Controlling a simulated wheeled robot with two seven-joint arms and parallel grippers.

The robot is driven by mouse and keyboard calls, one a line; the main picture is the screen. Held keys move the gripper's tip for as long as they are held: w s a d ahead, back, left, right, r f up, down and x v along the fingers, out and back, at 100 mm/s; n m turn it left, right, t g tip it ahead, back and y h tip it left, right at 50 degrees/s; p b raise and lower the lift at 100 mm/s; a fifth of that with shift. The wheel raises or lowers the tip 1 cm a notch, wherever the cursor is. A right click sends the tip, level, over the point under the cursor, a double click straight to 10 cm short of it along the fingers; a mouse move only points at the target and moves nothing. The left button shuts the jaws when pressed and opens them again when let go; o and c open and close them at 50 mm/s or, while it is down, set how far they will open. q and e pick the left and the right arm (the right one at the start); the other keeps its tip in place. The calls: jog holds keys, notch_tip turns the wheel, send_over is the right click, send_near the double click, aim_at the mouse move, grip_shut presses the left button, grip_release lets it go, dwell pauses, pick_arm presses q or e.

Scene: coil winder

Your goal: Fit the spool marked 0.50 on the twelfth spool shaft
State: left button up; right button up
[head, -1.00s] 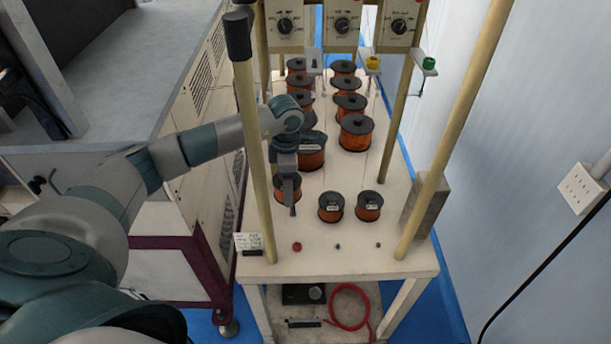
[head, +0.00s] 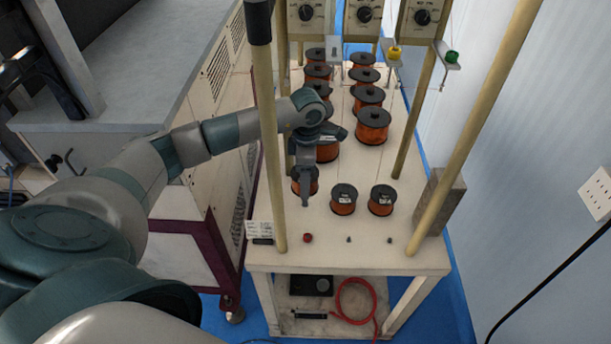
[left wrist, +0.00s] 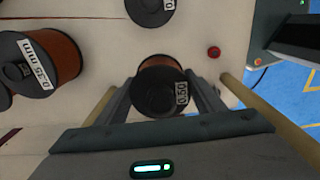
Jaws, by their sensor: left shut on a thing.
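The spool marked 0.50 (left wrist: 162,88) has orange wire and a dark flange; its label faces my left wrist camera. My left gripper (left wrist: 155,98) is shut on it, with one finger on each side. In the head view my left gripper (head: 306,198) is at the near left of the bench, and orange parts of the spool (head: 297,187) show behind its fingers. I cannot tell whether the spool touches the bench top. Two small dark pegs (head: 348,240) (head: 389,240) stand at the front edge; which shaft is the twelfth is not readable.
Two labelled spools (head: 343,199) (head: 381,200) stand right of my gripper. Larger spools (head: 373,126) fill two columns behind. A red knob (head: 308,238) sits at the front. Cream posts (head: 268,150) (head: 480,130) rise at both sides of the bench (head: 350,258).

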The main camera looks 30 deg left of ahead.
pick_arm(q)
jog(key=shift+f+b, duration=0.7)
jog(key=shift+f, duration=0.95)
jog(key=shift+f, duration=0.2)
jog(key=shift+f+b, duration=0.95)
jog(key=shift+b, duration=0.05)
jog(key=shift+f+b, duration=1.2)
jog(key=shift+f, duration=0.15)
jog(key=o, duration=1.6)
jog(key=shift+o, duration=0.2)
